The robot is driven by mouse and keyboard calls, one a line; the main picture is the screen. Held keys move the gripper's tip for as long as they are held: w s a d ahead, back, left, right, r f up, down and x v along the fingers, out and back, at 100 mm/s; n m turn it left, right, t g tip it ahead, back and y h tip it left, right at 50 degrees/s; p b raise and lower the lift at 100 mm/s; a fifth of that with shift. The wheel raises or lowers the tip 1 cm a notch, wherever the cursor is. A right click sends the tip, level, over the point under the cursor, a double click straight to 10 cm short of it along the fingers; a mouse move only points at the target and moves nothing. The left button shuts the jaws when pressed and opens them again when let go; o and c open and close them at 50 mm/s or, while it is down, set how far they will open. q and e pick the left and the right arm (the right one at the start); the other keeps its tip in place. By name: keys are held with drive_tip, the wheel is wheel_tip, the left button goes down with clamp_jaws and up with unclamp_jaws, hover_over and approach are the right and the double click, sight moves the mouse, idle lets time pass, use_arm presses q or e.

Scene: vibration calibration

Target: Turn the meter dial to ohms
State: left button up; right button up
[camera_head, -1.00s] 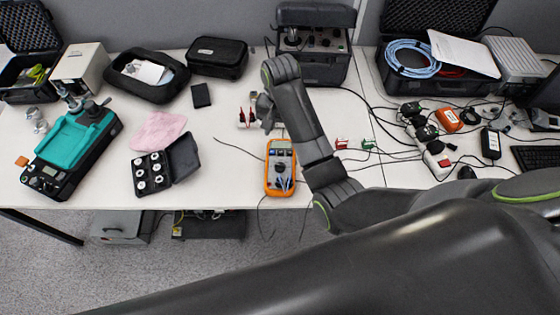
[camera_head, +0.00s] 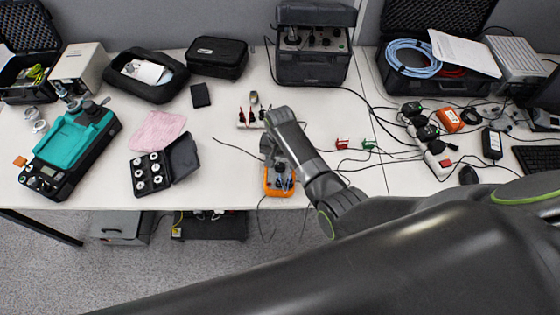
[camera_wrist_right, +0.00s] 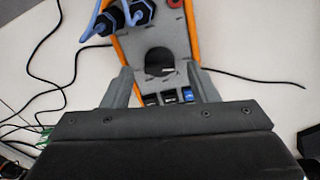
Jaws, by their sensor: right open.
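The orange and grey meter (camera_head: 279,189) lies on the white table near its front edge, partly hidden by my right arm in the head view. In the right wrist view the meter (camera_wrist_right: 180,25) shows with its dark round dial (camera_wrist_right: 160,62) and a row of small buttons below it. Blue leads are plugged in at its far end. My right gripper (camera_head: 268,152) is above the meter. In the wrist view its two fingers (camera_wrist_right: 163,82) are apart, one on each side of the dial end, with nothing held between them. My left gripper is not in view.
A black case with white round pieces (camera_head: 152,173) and a teal-topped device (camera_head: 72,138) stand at left. A dark instrument box (camera_head: 312,62) is behind. Thin cables run right of the meter. Small red and green connectors (camera_head: 342,143) lie nearby.

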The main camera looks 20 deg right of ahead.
drive_tip(key=shift+f, duration=0.6)
drive_tip(key=shift+c, duration=0.3)
drive_tip(key=c, duration=0.9)
drive_tip(key=shift+m, duration=0.3)
drive_tip(key=m+p, duration=0.2)
drive_tip(key=shift+r+m, duration=0.1)
drive_tip(key=shift+m, duration=0.3)
drive_tip(key=shift+m+p, duration=0.7)
drive_tip(key=shift+m, duration=1.4)
